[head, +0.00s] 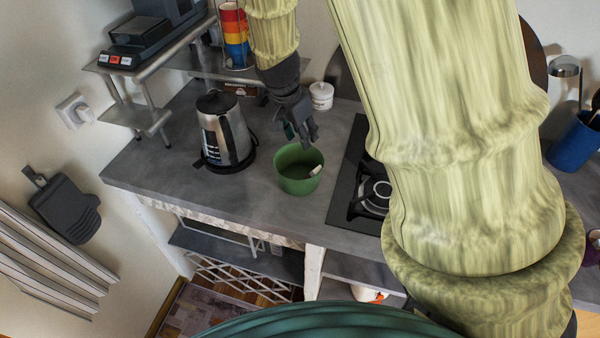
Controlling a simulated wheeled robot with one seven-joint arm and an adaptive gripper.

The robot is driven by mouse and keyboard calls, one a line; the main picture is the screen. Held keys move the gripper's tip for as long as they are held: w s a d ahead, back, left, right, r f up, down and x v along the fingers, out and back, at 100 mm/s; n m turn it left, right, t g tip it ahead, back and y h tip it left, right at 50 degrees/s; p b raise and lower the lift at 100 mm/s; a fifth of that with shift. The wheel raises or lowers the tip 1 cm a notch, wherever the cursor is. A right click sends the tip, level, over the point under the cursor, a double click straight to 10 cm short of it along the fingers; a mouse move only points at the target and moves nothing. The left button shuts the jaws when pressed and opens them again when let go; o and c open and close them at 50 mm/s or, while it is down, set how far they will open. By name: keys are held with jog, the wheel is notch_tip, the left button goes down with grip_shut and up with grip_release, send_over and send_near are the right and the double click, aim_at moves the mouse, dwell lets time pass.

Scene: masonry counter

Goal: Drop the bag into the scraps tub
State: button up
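A green tub (292,184), which looks like the scraps tub, stands on the grey counter between the kettle and the hob. My gripper (303,143) points down just above and behind the tub's back rim. A small dark teal patch (289,131) shows beside the fingers; I cannot tell whether it is a held thing or part of the gripper. A small whitish piece (315,171) shows at the tub's right rim, perhaps the bag or its tag; I cannot tell. The fingers are too small and dark to show whether they are open or shut.
A steel kettle (226,135) stands close left of the tub. A black gas hob (347,190) lies to the right. A white lidded jar (321,96) is behind. A metal shelf (180,62) holds stacked coloured cups (234,35). My arm covers much of the right side.

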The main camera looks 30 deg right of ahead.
jog(key=v, duration=0.8)
jog(key=shift+r, duration=0.2)
